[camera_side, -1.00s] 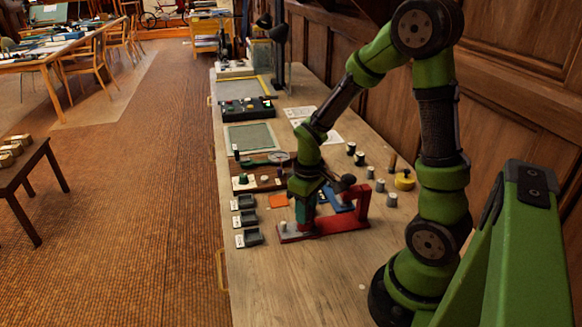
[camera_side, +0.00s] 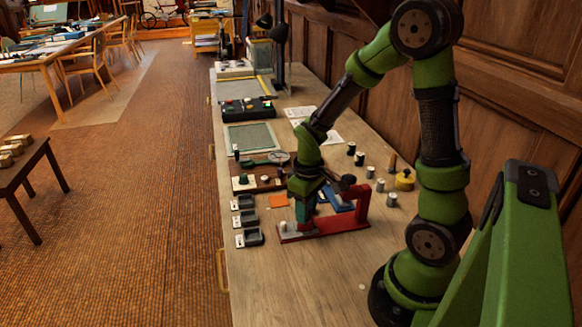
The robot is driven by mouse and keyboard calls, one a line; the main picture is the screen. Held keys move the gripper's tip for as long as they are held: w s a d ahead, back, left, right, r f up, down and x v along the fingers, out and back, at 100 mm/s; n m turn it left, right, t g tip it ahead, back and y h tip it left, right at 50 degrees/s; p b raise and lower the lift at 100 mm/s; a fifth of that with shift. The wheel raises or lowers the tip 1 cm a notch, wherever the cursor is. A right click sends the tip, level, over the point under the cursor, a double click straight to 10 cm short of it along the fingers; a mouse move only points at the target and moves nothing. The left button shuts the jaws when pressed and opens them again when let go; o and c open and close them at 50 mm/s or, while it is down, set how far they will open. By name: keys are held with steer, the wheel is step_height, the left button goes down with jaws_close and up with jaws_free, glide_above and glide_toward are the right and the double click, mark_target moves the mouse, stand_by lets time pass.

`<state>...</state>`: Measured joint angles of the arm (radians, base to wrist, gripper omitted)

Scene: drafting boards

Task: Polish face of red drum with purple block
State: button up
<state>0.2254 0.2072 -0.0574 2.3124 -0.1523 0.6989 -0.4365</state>
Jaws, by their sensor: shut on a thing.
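My gripper (camera_side: 307,199) points down over the red stand and is shut on a small block. The block is mostly hidden by the fingers, and I cannot make out its colour. A teal-green piece (camera_side: 301,212) shows just below the gripper, at the left part of the stand. The red stand (camera_side: 328,227) has a flat base and an upright post (camera_side: 363,203) at its right end. I cannot clearly make out a red drum or its face. Whether the held block touches anything is too small to tell.
Grey trays (camera_side: 249,236) line the table's left edge. An orange square (camera_side: 277,201) lies left of my gripper and a blue piece (camera_side: 341,203) right of it. Several small cylinders and a yellow knob (camera_side: 404,180) stand to the right. The near tabletop (camera_side: 285,285) is mostly clear.

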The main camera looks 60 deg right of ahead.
stand_by(0.4)
steer(key=shift+w+d, duration=0.3)
steer(key=shift+s, duration=0.1)
steer(key=shift+s+a, duration=0.3)
stand_by(1.4)
steer(key=shift+w, duration=0.15)
stand_by(0.6)
